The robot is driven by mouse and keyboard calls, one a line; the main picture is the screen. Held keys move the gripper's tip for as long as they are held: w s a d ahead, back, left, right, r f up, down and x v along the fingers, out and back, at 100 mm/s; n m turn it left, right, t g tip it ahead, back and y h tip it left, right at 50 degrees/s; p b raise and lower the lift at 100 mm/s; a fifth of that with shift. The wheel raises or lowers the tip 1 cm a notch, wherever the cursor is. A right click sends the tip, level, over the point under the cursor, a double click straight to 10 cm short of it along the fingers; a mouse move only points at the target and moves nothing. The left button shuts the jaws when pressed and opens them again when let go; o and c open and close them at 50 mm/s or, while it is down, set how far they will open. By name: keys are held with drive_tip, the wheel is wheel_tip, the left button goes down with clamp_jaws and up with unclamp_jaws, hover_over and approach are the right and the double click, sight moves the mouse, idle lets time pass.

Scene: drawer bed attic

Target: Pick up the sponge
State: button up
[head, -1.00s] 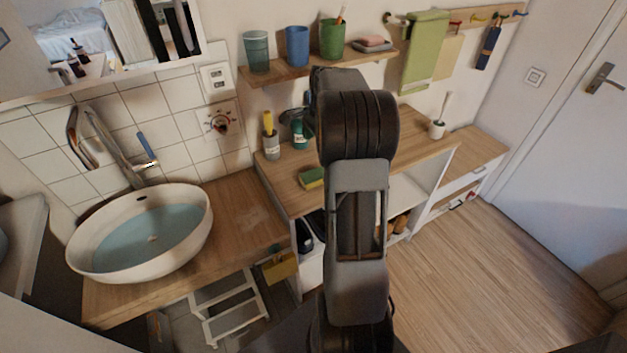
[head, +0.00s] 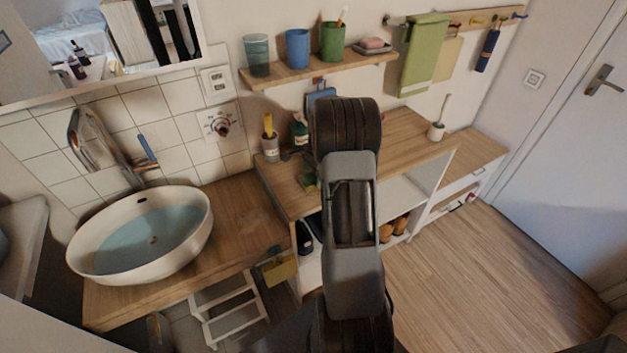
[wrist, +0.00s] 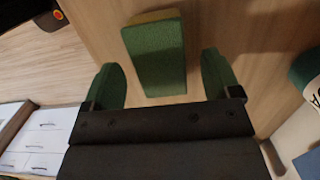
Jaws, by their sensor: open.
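The sponge (wrist: 155,57) is a green block with a yellowish layer along its far edge in the wrist view. It lies on the wooden counter. In the head view the sponge (head: 308,183) is partly covered by my arm and gripper. My gripper (wrist: 163,82) is open, with its two green-padded fingers apart. In the wrist view the sponge lies just beyond and between the fingertips, with a gap on each side. I cannot tell how high the fingers are above the counter.
A bottle (head: 299,131) and a grey cup with a yellow item (head: 270,140) stand at the counter's back. A white-and-green container (wrist: 305,75) is close on the right in the wrist view. The sink (head: 140,236) is left. A shelf (head: 320,69) with cups hangs above.

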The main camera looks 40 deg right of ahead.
drive_tip(key=shift+a+f, duration=0.1)
drive_tip(key=shift+f, duration=0.85)
drive_tip(key=shift+f, duration=0.25)
drive_tip(key=c, duration=1)
drive_tip(key=shift+r, duration=0.1)
